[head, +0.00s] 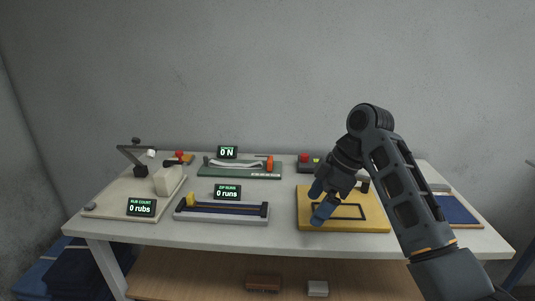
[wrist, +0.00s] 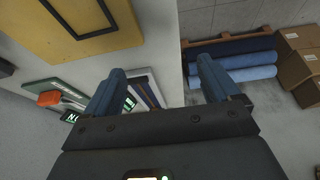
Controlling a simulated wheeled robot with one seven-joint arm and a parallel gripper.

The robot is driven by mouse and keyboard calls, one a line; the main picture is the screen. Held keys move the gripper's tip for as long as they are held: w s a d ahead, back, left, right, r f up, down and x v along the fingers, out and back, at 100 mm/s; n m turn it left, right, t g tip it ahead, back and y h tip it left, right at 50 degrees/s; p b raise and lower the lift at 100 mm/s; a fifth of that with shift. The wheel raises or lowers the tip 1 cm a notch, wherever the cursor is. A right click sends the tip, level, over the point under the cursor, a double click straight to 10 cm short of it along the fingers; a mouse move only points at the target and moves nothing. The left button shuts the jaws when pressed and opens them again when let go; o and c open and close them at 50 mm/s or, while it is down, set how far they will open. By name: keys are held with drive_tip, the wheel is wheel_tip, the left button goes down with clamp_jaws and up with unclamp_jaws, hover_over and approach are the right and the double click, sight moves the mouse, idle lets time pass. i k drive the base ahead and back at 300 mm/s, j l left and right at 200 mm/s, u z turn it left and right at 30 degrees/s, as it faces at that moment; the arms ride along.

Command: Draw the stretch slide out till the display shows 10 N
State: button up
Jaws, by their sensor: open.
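The stretch slide is an orange block (head: 269,163) at the right end of a green base (head: 240,171) at the back of the table. A pale band runs from it to the left end of the base. The display (head: 227,152) behind it reads 0 N. In the wrist view the orange block (wrist: 49,98) shows at the left, beside the green base. My gripper (head: 318,202) is open and empty, over the yellow board, to the right of and nearer than the slide. Its two blue fingers (wrist: 158,88) stand apart in the wrist view.
A yellow board (head: 313,224) with a black frame lies under my gripper. A zip rig (head: 222,217) reading 0 runs is in front of the green base. A rub board (head: 108,205) stands left, a red-button box (head: 305,167) at back. Blue rolls (wrist: 245,60) lie on the floor.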

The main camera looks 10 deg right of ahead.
sight(270, 158)
drive_tip(key=i, duration=1.15)
